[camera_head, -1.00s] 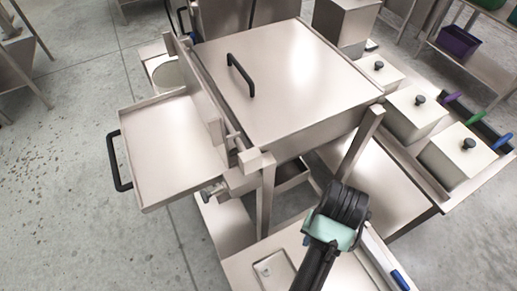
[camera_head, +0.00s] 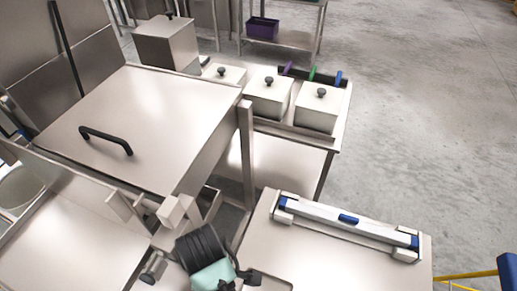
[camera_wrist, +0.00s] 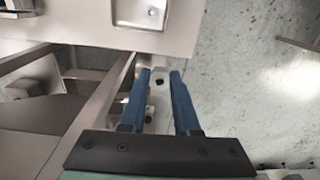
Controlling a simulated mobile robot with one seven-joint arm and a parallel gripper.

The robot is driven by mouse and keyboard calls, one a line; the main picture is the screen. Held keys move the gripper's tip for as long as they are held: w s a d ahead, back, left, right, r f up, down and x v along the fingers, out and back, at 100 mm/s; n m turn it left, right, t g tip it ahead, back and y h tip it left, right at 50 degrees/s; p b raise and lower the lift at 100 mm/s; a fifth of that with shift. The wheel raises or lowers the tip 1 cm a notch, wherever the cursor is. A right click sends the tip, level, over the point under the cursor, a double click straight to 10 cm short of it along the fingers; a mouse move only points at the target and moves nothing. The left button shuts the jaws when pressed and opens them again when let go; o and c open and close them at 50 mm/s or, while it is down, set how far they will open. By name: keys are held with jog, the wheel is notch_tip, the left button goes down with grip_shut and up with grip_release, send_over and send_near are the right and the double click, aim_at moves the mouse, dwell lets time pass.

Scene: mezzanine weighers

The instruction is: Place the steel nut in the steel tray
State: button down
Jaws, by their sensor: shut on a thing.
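In the wrist view, my gripper (camera_wrist: 160,72) has its two blue fingers closed on the steel nut (camera_wrist: 157,76), a small pale piece with a dark hole, held at the fingertips. The steel tray (camera_wrist: 120,20) is a shallow rimmed tray on a bench at the top of the wrist view, ahead of the fingertips and apart from the nut. A small pale thing (camera_wrist: 153,12) shows inside the tray. In the head view, my arm's dark end is at the bottom edge; the nut cannot be made out there, and the tray is mostly cut off or hidden.
The bench top (camera_head: 330,272) carries a long white bar device with blue ends (camera_head: 345,222). A large steel box with a black handle (camera_head: 150,120) stands to the left. Lidded steel containers (camera_head: 268,97) stand behind. Open floor (camera_head: 430,130) lies to the right.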

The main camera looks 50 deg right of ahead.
jog(key=s+d+f+n+b, duration=0.2)
jog(key=s+d+f+n, duration=0.25)
jog(key=s+d, duration=0.3)
jog(key=shift+n, duration=0.55)
jog(key=f, duration=0.9)
jog(key=shift+w+d+f, duration=0.1)
jog(key=shift+d+f, duration=0.1)
jog(key=shift+d, duration=0.15)
jog(key=shift+f, duration=0.15)
jog(key=c, duration=0.6)
grip_release()
jog(key=shift+c, duration=0.2)
notch_tip(320, 180, up, 12)
jog(key=shift+r+p, duration=0.2)
jog(key=shift+p, duration=0.1)
